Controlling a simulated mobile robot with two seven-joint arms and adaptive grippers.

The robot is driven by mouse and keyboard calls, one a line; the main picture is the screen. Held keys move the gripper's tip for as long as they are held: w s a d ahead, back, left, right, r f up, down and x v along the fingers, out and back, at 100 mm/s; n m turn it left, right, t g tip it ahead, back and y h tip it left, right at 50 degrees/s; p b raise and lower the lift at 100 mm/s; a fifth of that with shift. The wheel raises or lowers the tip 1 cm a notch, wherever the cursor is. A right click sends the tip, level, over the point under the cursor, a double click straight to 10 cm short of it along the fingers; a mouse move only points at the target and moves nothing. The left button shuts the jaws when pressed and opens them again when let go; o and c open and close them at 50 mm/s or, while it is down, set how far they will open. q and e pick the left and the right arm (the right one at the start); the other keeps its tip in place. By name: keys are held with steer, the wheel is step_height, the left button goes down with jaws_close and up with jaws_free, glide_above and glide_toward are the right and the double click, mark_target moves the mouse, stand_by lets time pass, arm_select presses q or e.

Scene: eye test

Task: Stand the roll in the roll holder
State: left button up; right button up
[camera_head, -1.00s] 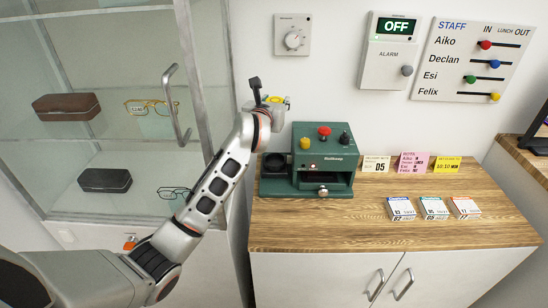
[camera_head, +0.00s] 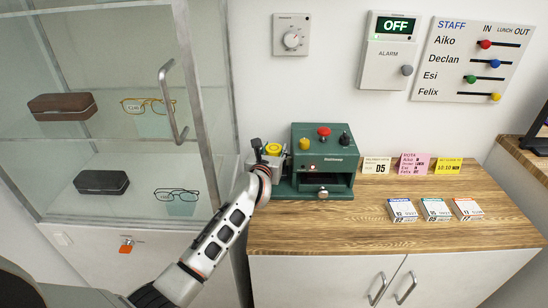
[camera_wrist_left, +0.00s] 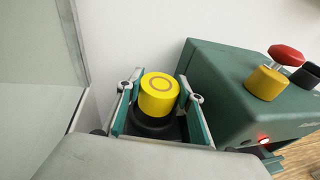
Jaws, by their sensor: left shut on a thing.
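The roll is a short yellow cylinder with a ring marked on its top. In the left wrist view the roll (camera_wrist_left: 158,95) is upright between the fingers of my left gripper (camera_wrist_left: 160,112), which is shut on it. A round black part, seemingly the roll holder (camera_wrist_left: 155,126), is directly below the roll; I cannot tell whether the roll is seated in it or just above. In the head view my left gripper (camera_head: 268,158) is low at the left side of the green machine, with the yellow roll top (camera_head: 273,149) showing. The gripper hides the holder there. My right gripper is not in view.
The green machine (camera_head: 323,160) with red, yellow and black knobs stands close to the right of my gripper. A glass cabinet (camera_head: 150,70) is close on the left. Cards (camera_head: 415,165) and small boxes (camera_head: 435,209) lie further right on the wooden counter (camera_head: 330,235).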

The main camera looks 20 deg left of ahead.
arm_select(q)
step_height(320, 180, down, 3)
steer(key=shift+r, duration=0.1)
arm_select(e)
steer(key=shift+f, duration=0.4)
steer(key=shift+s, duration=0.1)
arm_select(q)
steer(key=shift+b, duration=0.3)
steer(key=o, duration=1.1)
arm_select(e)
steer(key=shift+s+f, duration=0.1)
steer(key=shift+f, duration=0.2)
